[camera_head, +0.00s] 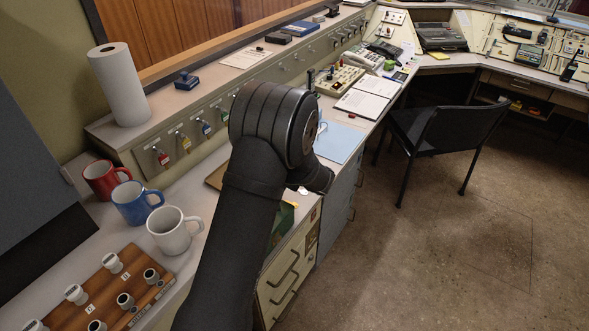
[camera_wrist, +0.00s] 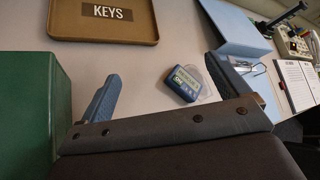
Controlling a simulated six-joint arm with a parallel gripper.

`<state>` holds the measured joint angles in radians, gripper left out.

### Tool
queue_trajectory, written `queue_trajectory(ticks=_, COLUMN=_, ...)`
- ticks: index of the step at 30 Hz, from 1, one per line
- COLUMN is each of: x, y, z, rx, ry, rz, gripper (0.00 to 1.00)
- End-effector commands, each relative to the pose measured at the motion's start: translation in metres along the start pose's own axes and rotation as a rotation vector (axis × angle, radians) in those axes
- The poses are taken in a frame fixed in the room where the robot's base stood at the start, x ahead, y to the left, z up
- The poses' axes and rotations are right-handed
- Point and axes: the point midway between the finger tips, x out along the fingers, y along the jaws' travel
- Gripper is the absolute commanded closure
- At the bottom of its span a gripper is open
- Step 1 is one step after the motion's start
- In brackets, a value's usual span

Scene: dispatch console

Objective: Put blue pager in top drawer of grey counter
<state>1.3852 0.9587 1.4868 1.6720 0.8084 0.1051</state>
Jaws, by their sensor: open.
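The blue pager (camera_wrist: 184,84) lies on the pale countertop in the wrist view, with a small display on its upper face. My gripper (camera_wrist: 163,70) is open above it, and the pager shows between the two blue-grey fingers, nearer the right one. I see no contact. In the head view my dark arm hides the gripper and I cannot make out the pager. The grey counter (camera_head: 337,211) shows a blue-grey drawer front with handles to the right of my arm; its drawers look shut. Cream drawers (camera_head: 279,283) stand beside it, nearer the camera.
A tan KEYS tray (camera_wrist: 104,39) and a green box (camera_wrist: 30,115) lie left of the pager. A light-blue folder (camera_wrist: 232,27) and glasses (camera_wrist: 247,67) lie right. Mugs (camera_head: 132,203) stand left of my arm. A black chair (camera_head: 447,128) stands on open floor.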

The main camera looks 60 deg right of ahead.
Motion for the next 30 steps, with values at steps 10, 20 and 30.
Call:
queue_trajectory(ticks=10, x=-0.002, y=-0.015, z=0.026, rx=-0.948, ry=-0.015, rz=0.343, gripper=0.07)
queue_trajectory(ticks=20, x=-0.028, y=-0.062, z=0.021, rx=-1.754, ry=-0.006, rz=0.692, gripper=0.07)
queue_trajectory(ticks=30, x=-0.038, y=-0.088, z=0.013, rx=-2.038, ry=0.0, rz=0.861, gripper=0.07)
